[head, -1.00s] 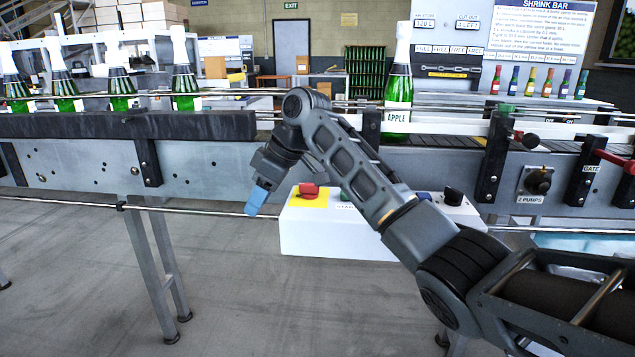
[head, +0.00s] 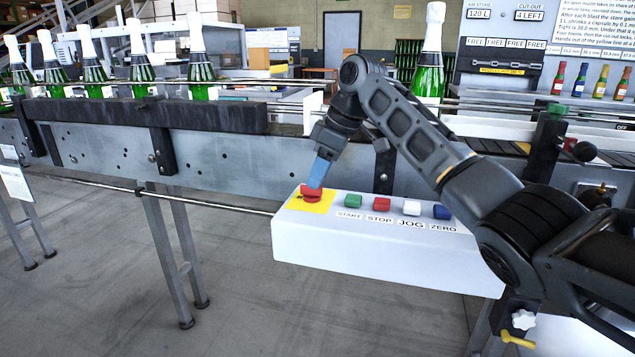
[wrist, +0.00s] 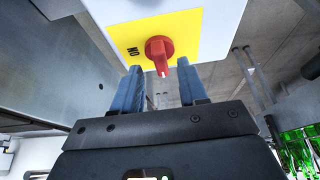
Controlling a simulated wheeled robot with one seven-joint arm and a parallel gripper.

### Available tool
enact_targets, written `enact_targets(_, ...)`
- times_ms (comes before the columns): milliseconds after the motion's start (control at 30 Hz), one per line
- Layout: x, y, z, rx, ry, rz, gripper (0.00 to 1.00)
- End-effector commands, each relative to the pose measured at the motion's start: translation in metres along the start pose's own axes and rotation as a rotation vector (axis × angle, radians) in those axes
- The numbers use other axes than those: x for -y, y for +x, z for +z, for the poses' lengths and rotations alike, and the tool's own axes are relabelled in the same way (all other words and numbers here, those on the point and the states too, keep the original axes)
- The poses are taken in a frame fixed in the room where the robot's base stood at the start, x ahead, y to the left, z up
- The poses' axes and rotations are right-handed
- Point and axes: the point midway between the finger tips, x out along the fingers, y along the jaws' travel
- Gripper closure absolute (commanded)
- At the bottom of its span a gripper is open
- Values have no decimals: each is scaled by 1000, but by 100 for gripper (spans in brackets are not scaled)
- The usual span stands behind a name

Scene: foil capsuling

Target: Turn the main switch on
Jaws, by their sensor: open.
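The main switch is a red rotary knob (head: 311,193) on a yellow plate (head: 325,205) at the left end of a white control box (head: 390,250). In the wrist view the red knob (wrist: 159,54) shows a white pointer mark, with the word "ON" on the plate (wrist: 185,28) to its left. My gripper (head: 319,178) has blue fingers and is above the knob in the head view. In the wrist view my gripper (wrist: 160,75) is open, with the knob lying between its fingertips. I cannot tell whether either finger touches it.
Beside the knob are a green START button (head: 353,201), a red STOP button (head: 382,204), a white JOG button (head: 412,208) and a blue ZERO button (head: 442,211). Behind runs the conveyor (head: 220,160) with several bottles. A valve with a yellow handle (head: 517,340) is at lower right.

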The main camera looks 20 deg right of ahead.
Motion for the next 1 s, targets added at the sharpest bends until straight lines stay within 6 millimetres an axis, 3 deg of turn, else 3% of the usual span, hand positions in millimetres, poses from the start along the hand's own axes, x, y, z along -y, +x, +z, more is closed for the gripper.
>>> enact_targets(200, 0, 22, 0, 0, 0, 0, 57)
enact_targets(533, 0, 25, 0, -1, 0, 0, 57)
enact_targets(1000, 0, 25, 0, -1, 0, 0, 100)
